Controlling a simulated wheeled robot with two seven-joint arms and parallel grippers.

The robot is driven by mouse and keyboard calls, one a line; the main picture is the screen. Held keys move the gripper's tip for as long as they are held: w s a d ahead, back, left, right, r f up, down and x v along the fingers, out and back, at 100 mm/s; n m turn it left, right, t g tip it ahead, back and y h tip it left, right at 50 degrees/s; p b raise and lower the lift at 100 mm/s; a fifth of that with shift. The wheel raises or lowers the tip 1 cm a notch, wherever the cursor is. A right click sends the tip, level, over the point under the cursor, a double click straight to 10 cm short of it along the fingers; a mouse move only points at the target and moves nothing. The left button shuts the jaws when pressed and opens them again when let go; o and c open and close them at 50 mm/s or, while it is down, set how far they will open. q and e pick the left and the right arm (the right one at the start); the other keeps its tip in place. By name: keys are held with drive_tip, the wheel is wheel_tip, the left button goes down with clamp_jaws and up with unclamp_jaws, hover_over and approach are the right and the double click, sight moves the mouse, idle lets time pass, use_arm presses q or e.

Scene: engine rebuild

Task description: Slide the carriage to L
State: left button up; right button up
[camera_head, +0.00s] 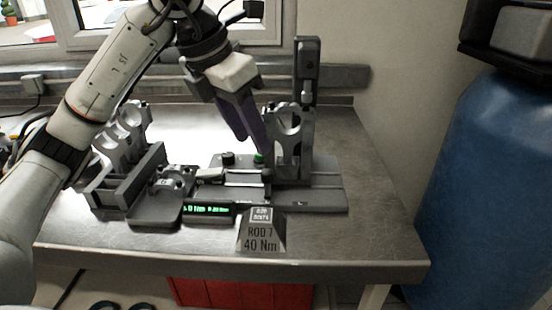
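A dark bench fixture (325,198) stands on the metal table, with light rails (240,181) running left to right. A grey upright post (307,75) rises at its right side, with a connecting rod (288,130) standing beside it. I cannot tell for sure which part is the carriage, and no L mark is legible. A green knob (259,158) and a black knob (228,158) sit at the back of the fixture. My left gripper (254,147) points down with purple fingers just above or behind the green knob. Its finger gap and any contact are unclear. My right gripper is out of view.
A rack of metal rods (122,130) stands at the left. A lit green display (208,209) is at the fixture front, beside a sign reading "ROD 7 40 Nm" (261,238). The table's right side (370,220) is clear. A blue barrel (490,190) stands beyond.

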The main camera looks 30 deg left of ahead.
sight(266, 172)
use_arm(q)
drive_tip(key=x, duration=0.8)
drive_tip(key=shift+s+d+f+b, duration=0.1)
drive_tip(key=shift+s+f+b, duration=0.15)
drive_tip(key=shift+b, duration=0.1)
drive_tip(key=shift+w+f, duration=0.15)
drive_tip(key=shift+f, duration=0.05)
drive_tip(key=shift+w+f, duration=0.1)
drive_tip(key=shift+f, duration=0.05)
clamp_jaws()
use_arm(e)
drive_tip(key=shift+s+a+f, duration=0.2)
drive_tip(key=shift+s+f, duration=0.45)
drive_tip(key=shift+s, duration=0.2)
